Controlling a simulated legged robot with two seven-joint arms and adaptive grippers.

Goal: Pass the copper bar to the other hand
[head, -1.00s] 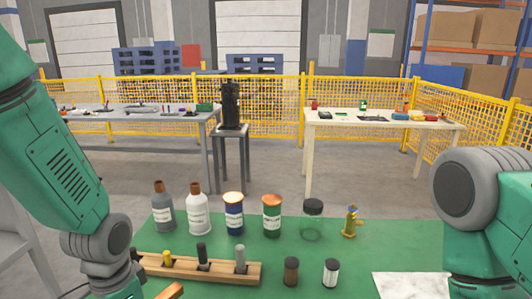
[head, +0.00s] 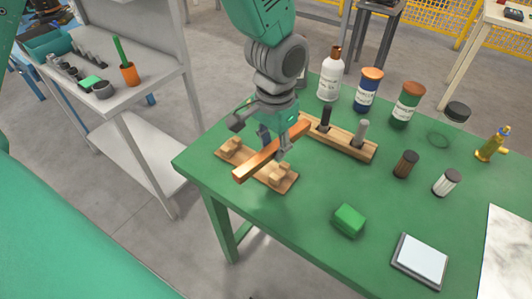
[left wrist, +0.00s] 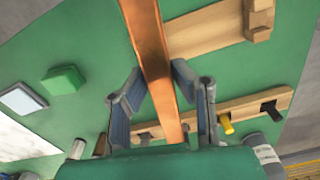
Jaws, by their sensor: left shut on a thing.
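The copper bar (head: 262,158) is a long, square-edged orange-brown bar, held slanting over a wooden cradle (head: 278,183) on the green table. My left gripper (head: 274,148) comes down from above and is shut on the bar near its middle. In the left wrist view the bar (left wrist: 148,45) runs between the two finger pads of the left gripper (left wrist: 160,92). The bar appears raised above the cradle, though the gap is hard to judge. My right gripper is not in view.
Bottles and jars (head: 368,90) line the back. A green block (head: 348,220) and a pale square pad (head: 420,260) lie in front. Green table top is clear between cradle and block.

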